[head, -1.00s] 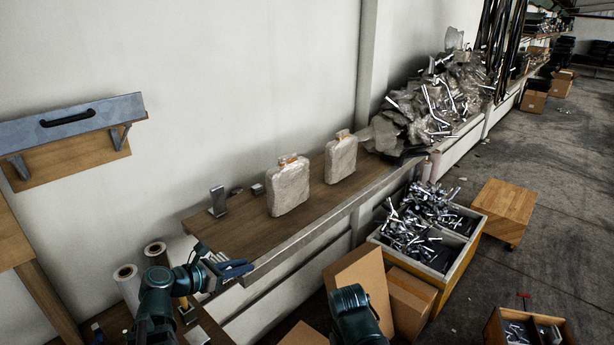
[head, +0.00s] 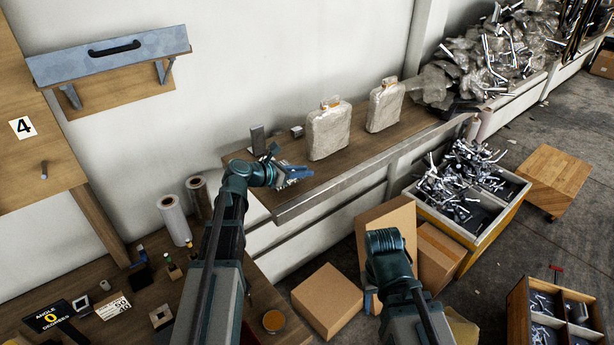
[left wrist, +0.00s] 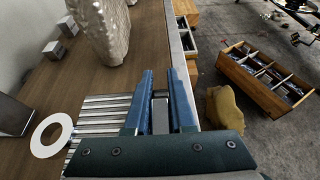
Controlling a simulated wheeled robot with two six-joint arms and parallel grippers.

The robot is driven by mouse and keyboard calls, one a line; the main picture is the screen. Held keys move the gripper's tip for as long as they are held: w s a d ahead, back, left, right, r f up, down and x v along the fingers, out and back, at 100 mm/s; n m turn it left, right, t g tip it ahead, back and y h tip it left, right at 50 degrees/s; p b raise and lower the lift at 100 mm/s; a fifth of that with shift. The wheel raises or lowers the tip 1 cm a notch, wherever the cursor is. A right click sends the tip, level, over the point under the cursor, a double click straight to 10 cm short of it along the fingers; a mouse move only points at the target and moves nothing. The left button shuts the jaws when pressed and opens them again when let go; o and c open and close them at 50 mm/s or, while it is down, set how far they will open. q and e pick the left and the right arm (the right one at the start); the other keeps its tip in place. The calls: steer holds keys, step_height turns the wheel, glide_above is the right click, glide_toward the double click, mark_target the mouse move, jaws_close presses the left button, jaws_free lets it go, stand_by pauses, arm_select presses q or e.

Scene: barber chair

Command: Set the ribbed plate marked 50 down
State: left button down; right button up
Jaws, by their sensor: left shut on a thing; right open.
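My left gripper (head: 300,172) is over the left end of the long wooden shelf (head: 345,162), near its front edge. In the left wrist view its blue fingers (left wrist: 160,100) are shut on the ribbed silver plate (left wrist: 103,110), which sticks out to the left. The plate lies close over the wood; I cannot tell whether it touches. No number is readable on it. A white ring (left wrist: 38,143) shows at its left end. My right gripper (head: 367,302) is mostly hidden by its own wrist, low in front of the cardboard boxes; only a bit of blue finger shows.
A grey upright block (head: 257,140), a small cube (head: 297,131) and two wrapped bottle-shaped packs (head: 328,130) stand on the shelf behind and right of the left gripper. Cardboard boxes (head: 327,300) lie below. The shelf's front strip is clear.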

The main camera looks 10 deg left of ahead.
mark_target(306, 182)
arm_select(q)
steer(key=shift+w+d+f, duration=0.1)
steer(key=shift+w+d, duration=0.05)
steer(key=shift+w, duration=0.85)
steer(key=f+b, duration=0.2)
steer(key=w+f+b, duration=0.1)
steer(key=f+b, duration=0.1)
steer(key=shift+d, duration=0.1)
steer(key=shift+r, duration=0.15)
steer(key=shift+s, duration=0.1)
steer(key=c, duration=0.8)
jaws_free()
steer(key=shift+o, duration=0.2)
